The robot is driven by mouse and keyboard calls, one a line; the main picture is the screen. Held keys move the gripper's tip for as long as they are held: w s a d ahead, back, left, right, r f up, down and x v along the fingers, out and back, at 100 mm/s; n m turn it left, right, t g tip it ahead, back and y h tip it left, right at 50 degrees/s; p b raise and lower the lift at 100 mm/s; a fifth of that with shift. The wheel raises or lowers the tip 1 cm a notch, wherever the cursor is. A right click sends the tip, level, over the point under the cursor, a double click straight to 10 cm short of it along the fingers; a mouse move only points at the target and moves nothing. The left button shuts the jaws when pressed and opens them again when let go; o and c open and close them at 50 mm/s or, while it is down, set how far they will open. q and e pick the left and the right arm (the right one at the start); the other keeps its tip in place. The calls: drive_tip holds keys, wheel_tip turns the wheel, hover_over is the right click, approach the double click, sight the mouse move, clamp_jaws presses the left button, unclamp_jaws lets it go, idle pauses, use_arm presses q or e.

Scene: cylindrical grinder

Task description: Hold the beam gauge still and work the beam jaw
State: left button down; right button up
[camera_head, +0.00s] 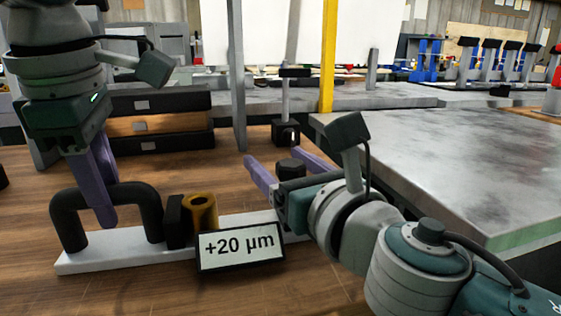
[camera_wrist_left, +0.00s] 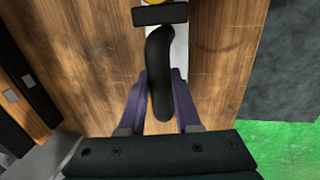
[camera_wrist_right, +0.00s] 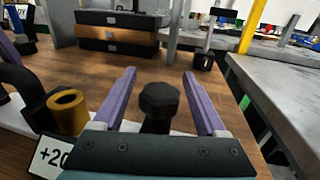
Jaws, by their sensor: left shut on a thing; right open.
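The beam gauge is a white bar (camera_head: 110,259) on the wooden table, with a black arched handle (camera_head: 68,222) at its left. A brass ring-like cylinder (camera_head: 201,213) stands on it beside a black block (camera_head: 173,222). A display reading "+20 µm" (camera_head: 240,247) is on its front. My left gripper (camera_head: 104,215) points down, shut on the handle; the handle (camera_wrist_left: 160,75) lies between its fingers in the left wrist view. My right gripper (camera_head: 292,165) is open, its fingers on either side of the black faceted knob (camera_wrist_right: 158,98) of the beam jaw, with gaps visible on both sides.
Stacked dark and wooden drawers or boxes (camera_head: 160,124) stand at the back left. A small black-based stand (camera_head: 286,132) is behind the right gripper. A grey metal surface (camera_head: 440,150) fills the right side. The front of the wooden table is clear.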

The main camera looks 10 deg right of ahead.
drive_tip(key=c, duration=1)
drive_tip(key=shift+o, duration=0.2)
drive_tip(key=a, duration=0.9)
drive_tip(key=o, duration=0.8)
drive_tip(key=shift+a, duration=0.15)
drive_tip(key=shift+o, duration=0.8)
drive_tip(key=shift+d, duration=0.3)
